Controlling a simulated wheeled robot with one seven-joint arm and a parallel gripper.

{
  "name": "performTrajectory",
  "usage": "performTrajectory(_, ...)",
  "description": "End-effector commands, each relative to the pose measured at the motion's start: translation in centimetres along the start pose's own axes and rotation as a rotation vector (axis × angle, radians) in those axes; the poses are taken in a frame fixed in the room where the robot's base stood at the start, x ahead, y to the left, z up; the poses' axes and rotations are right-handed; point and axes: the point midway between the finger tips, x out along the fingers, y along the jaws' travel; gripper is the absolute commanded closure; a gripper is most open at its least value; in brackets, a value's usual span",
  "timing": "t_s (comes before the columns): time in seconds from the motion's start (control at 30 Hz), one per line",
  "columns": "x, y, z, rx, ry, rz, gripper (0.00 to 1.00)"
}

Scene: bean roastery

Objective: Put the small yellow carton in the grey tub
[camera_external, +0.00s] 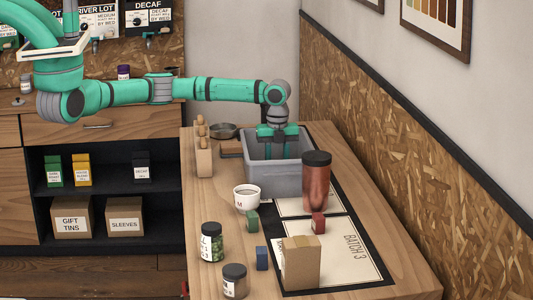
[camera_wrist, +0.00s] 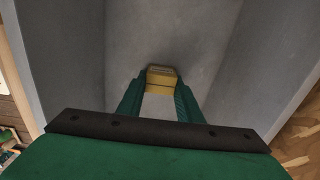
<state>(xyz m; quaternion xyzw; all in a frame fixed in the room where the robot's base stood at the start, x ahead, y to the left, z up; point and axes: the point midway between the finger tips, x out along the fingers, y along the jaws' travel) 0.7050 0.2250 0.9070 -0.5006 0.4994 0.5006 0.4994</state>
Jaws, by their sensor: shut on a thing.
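The grey tub (camera_external: 276,179) stands at the far end of the wooden table. My gripper (camera_external: 277,150) reaches down into the tub from above, and its fingertips are hidden behind the tub wall in the external view. In the wrist view my gripper (camera_wrist: 160,97) is shut on the small yellow carton (camera_wrist: 162,78), which is between the fingertips. The grey tub's inner walls (camera_wrist: 72,60) surround it in that view. I cannot tell whether the carton touches the tub floor.
A copper canister (camera_external: 316,183) stands close to the tub's near right corner. A white mug (camera_external: 246,198), a wooden rack (camera_external: 203,158) and a metal bowl (camera_external: 223,131) are near its left side. Jars, small blocks and a cardboard box (camera_external: 300,263) stand nearer the front.

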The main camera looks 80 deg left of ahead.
Motion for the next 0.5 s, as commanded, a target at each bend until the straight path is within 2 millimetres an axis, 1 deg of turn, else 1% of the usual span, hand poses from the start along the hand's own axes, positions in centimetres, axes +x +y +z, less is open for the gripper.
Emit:
performTrajectory(0.03, 0.17, 0.0, 0.01, 0.0, 0.0, 0.001, 0.93)
performTrajectory(0.07, 0.13, -0.01, 0.03, 0.0, 0.0, 0.0, 0.61)
performTrajectory(0.1, 0.12, -0.02, 0.04, -0.001, 0.0, 0.0, 0.51)
performTrajectory(0.13, 0.12, -0.02, 0.04, -0.001, 0.0, 0.0, 0.49)
performTrajectory(0.4, 0.07, -0.01, -0.02, 0.0, 0.0, 0.0, 0.49)
performTrajectory(0.5, -0.38, -0.02, -0.05, 0.001, 0.0, -0.001, 0.49)
